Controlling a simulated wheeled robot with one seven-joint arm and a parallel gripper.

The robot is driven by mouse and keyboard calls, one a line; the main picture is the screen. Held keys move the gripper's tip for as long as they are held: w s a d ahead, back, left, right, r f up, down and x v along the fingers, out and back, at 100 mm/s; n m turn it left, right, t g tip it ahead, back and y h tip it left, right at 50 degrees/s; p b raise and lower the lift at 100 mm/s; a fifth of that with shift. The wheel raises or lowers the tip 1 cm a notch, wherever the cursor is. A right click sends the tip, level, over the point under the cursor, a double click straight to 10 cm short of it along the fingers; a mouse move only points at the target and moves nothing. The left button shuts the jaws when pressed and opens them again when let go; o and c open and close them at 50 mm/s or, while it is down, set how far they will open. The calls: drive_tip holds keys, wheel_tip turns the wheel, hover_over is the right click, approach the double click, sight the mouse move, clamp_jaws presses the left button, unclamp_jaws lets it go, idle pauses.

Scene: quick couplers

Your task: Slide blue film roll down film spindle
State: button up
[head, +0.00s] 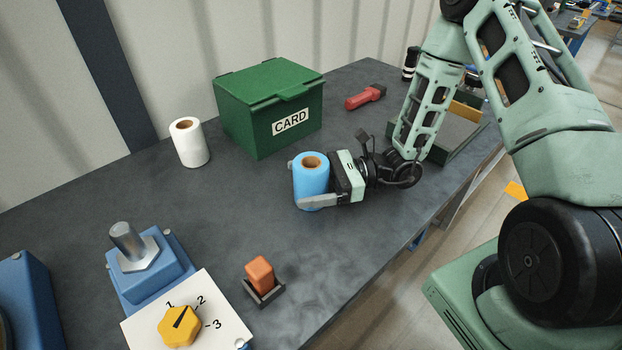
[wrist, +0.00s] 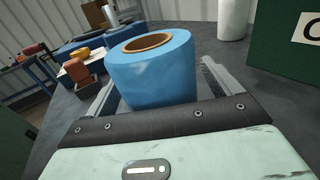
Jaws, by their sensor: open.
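The blue film roll (head: 311,174) stands upright on the dark table in the head view, with a brown core at its top. My gripper (head: 310,185) comes at it from the right, level and low. Its fingers are open, one on each side of the roll. The wrist view shows the blue roll (wrist: 153,72) between the two spread fingers; I cannot tell whether either finger touches it. The film spindle (head: 126,240) is a short grey metal post on a hex base, fixed to a blue block at the lower left of the head view.
A white roll (head: 188,142) and a green CARD box (head: 268,108) stand behind. An orange block (head: 260,273) in a dark holder and a yellow knob (head: 180,325) on a numbered plate are in front. A red-handled tool (head: 365,97) lies at the back. Bare table separates roll and spindle.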

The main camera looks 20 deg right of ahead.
drive_tip(key=shift+w+a, duration=0.1)
drive_tip(key=shift+a, duration=0.3)
drive_tip(key=c, duration=1.3)
drive_tip(key=shift+r, duration=0.1)
wheel_tip(320, 180, up, 10)
drive_tip(key=shift+f+p, duration=0.1)
drive_tip(key=shift+p, duration=0.2)
